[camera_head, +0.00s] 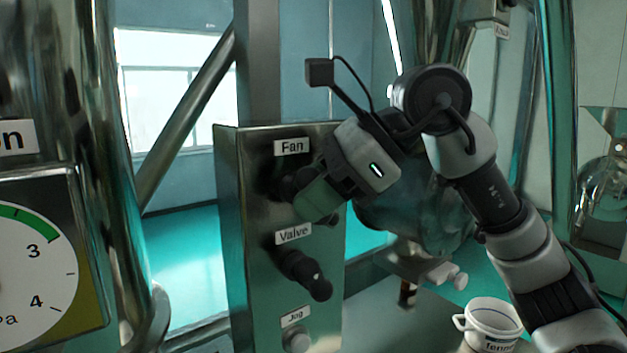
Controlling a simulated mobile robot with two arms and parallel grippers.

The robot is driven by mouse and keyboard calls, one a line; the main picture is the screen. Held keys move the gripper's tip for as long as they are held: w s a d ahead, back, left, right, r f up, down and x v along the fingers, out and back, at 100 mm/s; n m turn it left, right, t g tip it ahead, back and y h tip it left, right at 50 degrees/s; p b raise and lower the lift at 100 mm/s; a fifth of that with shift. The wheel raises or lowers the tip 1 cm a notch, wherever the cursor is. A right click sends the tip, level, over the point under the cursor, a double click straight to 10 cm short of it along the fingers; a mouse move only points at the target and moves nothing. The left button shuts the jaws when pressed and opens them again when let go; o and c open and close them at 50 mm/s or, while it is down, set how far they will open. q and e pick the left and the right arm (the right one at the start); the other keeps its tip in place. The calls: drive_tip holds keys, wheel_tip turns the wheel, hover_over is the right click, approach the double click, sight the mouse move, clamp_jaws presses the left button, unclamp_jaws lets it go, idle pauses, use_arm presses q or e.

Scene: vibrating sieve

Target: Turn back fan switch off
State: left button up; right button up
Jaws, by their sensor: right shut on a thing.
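A metal control box (235,200) stands in the middle of the head view, with labels Fan (292,146), Valve (293,234) and Jog on its face. The dark fan switch (287,186) is just under the Fan label and is partly hidden by my right gripper. My right gripper (298,200) comes in from the right and is shut on the fan switch. The switch's exact angle cannot be told. My left gripper is not in view.
The dark valve knob (304,274) sticks out below the fan switch, close under my gripper. A Jog button (297,340) is lower still. A pressure gauge (35,265) is at the left. A white bucket (490,322) stands at the lower right.

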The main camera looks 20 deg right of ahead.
drive_tip(key=shift+h+p, duration=0.3)
drive_tip(key=shift+h, duration=0.5)
drive_tip(key=shift+n+t, duration=0.3)
drive_tip(key=o, duration=0.9)
drive_tip(key=b+v, duration=0.2)
drive_tip(key=v, duration=0.8)
drive_tip(key=shift+s+r+b, duration=0.1)
drive_tip(key=shift+r+b, duration=0.2)
drive_tip(key=shift+r, duration=0.1)
